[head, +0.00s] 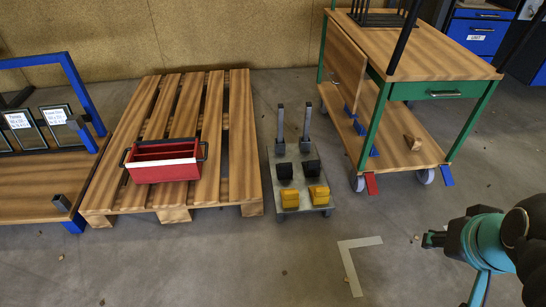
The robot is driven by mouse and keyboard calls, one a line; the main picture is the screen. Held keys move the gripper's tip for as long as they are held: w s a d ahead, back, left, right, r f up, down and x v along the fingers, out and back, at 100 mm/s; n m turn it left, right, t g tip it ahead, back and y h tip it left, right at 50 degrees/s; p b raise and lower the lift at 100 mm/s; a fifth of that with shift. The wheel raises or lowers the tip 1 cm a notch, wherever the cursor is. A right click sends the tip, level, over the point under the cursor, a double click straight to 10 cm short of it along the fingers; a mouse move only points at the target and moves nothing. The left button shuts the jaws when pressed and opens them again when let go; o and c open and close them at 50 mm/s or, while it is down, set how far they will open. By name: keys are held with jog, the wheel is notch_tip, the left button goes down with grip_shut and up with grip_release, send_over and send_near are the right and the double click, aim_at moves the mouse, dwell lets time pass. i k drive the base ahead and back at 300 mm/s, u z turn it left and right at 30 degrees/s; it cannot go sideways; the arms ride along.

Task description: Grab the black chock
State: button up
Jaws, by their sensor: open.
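Two black blocks, likely the chocks, sit side by side on a low grey trolley (300,185) on the floor: a left black chock (285,171) and a right black chock (311,168). A left yellow block (289,198) and a right yellow block (319,194) sit in front of them. My gripper (432,239) is at the lower right, to the right of and nearer than the trolley, apart from the chocks. It is open; its fingers are small and partly hidden by my arm, and I see nothing held.
Two grey posts (280,125) stand on the trolley's far end. A wooden pallet (108,187) with a red toolbox (163,161) is left of it. A green-framed wooden bench (445,60) stands right, with a red wedge (371,184) by its wheel.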

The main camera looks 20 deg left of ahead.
aim_at(284, 171)
jog(key=u, duration=0.95)
jog(key=i, duration=1.15)
jog(key=u, duration=1.05)
